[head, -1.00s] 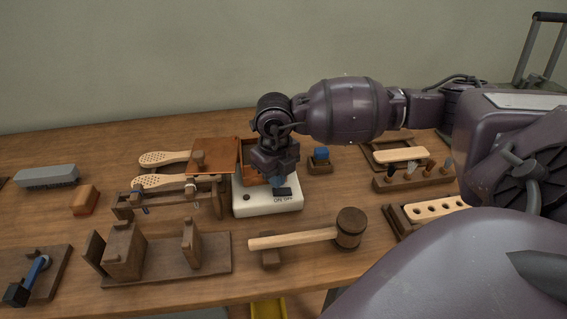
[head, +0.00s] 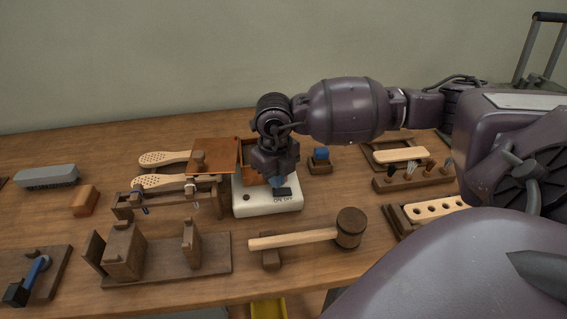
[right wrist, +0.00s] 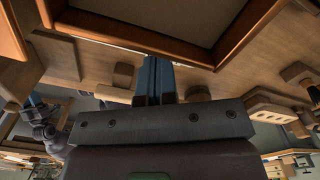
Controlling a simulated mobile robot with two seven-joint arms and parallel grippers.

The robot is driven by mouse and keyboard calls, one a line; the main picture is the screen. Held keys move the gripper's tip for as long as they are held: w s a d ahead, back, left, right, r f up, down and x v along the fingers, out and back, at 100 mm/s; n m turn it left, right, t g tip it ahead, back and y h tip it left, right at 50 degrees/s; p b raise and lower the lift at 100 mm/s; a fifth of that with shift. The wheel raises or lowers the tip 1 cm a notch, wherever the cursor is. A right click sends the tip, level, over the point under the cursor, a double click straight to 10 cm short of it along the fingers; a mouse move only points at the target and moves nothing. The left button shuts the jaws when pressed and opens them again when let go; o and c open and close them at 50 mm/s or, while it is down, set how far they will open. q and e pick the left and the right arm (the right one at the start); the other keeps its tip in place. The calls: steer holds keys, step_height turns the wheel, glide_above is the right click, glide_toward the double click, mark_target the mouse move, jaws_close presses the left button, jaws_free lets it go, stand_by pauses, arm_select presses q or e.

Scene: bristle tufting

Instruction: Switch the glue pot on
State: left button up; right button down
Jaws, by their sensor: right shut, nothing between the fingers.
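The glue pot has a white base (head: 252,203) with an "ON OFF" label on its front right and a small dark knob at its front left. A dark switch (head: 285,192) sits just above the label. My right gripper (head: 278,183) is shut and empty, pointing down at the switch with its blue fingertips at or very close to it. I cannot tell whether they touch, or which way the switch is set. In the right wrist view the blue fingers (right wrist: 153,80) are together. There, a dark arm with blue tips, apparently my left gripper (right wrist: 36,106), shows small at the left.
An orange-brown panel (head: 213,157) stands out left of the pot's wooden box. A mallet (head: 295,238) lies in front of the base. A wooden clamp stand (head: 160,264) is front left, a blue-topped block (head: 320,158) right of the pot, and a tool rack (head: 413,180) further right.

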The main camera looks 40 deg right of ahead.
mark_target(276, 191)
arm_select(q)
steer(key=shift+d+f, duration=0.15)
arm_select(e)
steer(key=shift+f, duration=0.3)
stand_by(0.4)
arm_select(q)
steer(key=shift+s+a+f, duration=0.15)
steer(key=shift+a+f, duration=0.05)
arm_select(e)
steer(key=shift+f, duration=0.4)
arm_select(q)
steer(key=shift+d+f+b, duration=0.2)
steer(key=shift+b, duration=0.15)
arm_select(e)
steer(key=shift+f, duration=0.4)
